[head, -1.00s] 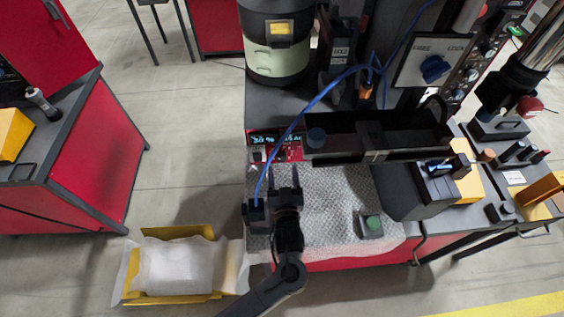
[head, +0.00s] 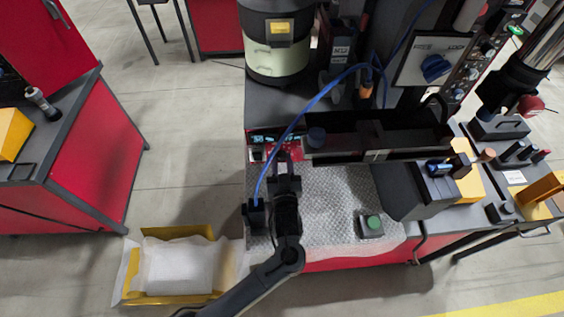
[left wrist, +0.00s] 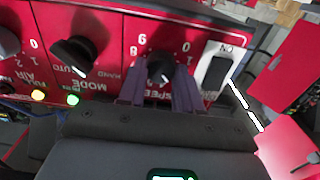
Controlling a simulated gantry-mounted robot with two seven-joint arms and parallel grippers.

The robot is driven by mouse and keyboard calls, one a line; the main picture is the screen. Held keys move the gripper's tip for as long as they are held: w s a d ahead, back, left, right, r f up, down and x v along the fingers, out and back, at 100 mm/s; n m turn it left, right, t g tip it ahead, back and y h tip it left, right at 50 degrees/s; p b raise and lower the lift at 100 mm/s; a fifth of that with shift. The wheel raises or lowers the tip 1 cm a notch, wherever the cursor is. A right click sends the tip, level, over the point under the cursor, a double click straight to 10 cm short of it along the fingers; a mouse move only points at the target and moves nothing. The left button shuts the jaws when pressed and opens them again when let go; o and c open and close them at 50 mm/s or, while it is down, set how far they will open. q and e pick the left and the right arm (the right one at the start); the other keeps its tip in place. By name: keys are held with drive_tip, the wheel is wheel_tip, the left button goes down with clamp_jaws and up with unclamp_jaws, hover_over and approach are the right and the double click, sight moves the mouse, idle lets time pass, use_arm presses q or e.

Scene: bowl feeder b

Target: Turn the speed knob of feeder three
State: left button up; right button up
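The red feeder control panel (head: 297,150) stands at the back left of the work surface in the head view. It fills the top of the left wrist view upside down (left wrist: 108,30). Its speed knob (left wrist: 160,66) is black with a white pointer mark, beside the numbers 0, 8 and 9. My left gripper (left wrist: 160,84) has one finger on each side of this knob, with no clear gap at its sides. In the head view my left gripper (head: 284,163) reaches the panel's front. The feeder's number is not readable. My right gripper is not in view.
On the panel, the mode knob (left wrist: 74,52) and a white-framed ON switch (left wrist: 215,70) flank the speed knob. A blue cable (head: 300,118) arcs over the panel. A long black tray (head: 400,128) stands right of it. A green button box (head: 371,224) sits on the mat.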

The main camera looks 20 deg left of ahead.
use_arm(q)
drive_tip(key=shift+c, duration=0.9)
drive_tip(key=m+p, duration=0.2)
drive_tip(key=p, duration=0.1)
drive_tip(key=shift+r, duration=0.25)
drive_tip(key=m+p, duration=0.2)
drive_tip(key=shift+d+p, duration=0.1)
drive_tip(key=shift+p, duration=0.25)
drive_tip(key=shift+f+m+p, duration=0.15)
drive_tip(key=shift+m+p, duration=0.4)
drive_tip(key=shift+m, duration=0.35)
drive_tip(key=o, duration=1)
drive_tip(key=shift+f, duration=0.1)
drive_tip(key=shift+o, duration=0.2)
